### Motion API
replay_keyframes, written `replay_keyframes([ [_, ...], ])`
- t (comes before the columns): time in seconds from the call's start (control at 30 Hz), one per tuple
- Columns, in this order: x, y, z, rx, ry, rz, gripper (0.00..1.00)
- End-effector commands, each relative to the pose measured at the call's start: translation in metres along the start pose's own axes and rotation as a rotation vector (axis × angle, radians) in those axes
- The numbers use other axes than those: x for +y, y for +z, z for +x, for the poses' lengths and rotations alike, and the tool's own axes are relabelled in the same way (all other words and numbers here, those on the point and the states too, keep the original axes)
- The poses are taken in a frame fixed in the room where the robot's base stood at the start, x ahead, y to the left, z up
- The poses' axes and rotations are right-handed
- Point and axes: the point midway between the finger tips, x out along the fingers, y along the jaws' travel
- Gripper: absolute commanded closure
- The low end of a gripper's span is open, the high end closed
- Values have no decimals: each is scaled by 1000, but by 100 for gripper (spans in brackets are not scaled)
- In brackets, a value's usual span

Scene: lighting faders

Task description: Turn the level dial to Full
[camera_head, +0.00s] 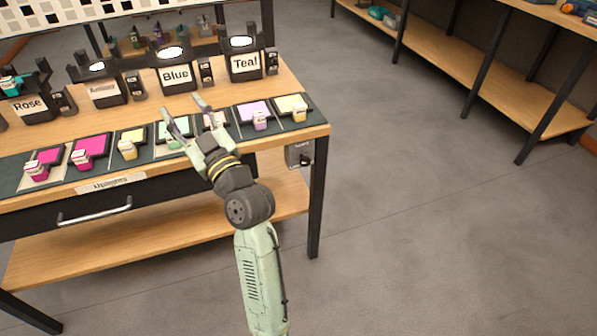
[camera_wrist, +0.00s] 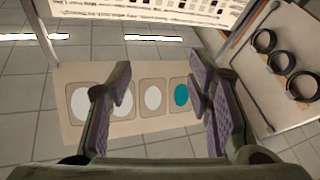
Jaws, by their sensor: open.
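A small grey box (camera_head: 299,153) is fixed under the workbench's front edge, near its right front leg. A dark round knob (camera_head: 307,159) shows on it, which looks like the level dial. Its markings are too small to read, so I cannot tell its setting. My gripper (camera_head: 184,108) is up and to the left of this box, over the bench's swatch row, with its fingers apart and nothing between them. In the wrist view my gripper (camera_wrist: 160,105) also shows spread and empty fingers. The dial is not visible there.
The workbench (camera_head: 292,86) carries labelled black stands, including the Blue stand (camera_head: 176,76) and Teal stand (camera_head: 245,64), and a row of colour swatches. A drawer handle (camera_head: 94,211) juts from the front. The floor (camera_head: 420,220) right of the bench is clear.

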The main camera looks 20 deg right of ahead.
Motion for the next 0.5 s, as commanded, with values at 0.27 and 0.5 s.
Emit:
replay_keyframes([
  [0.27, 144, 175, -177, -341, 193, -43, 53],
  [0.5, 172, 211, -254, -417, 249, -41, 53],
])
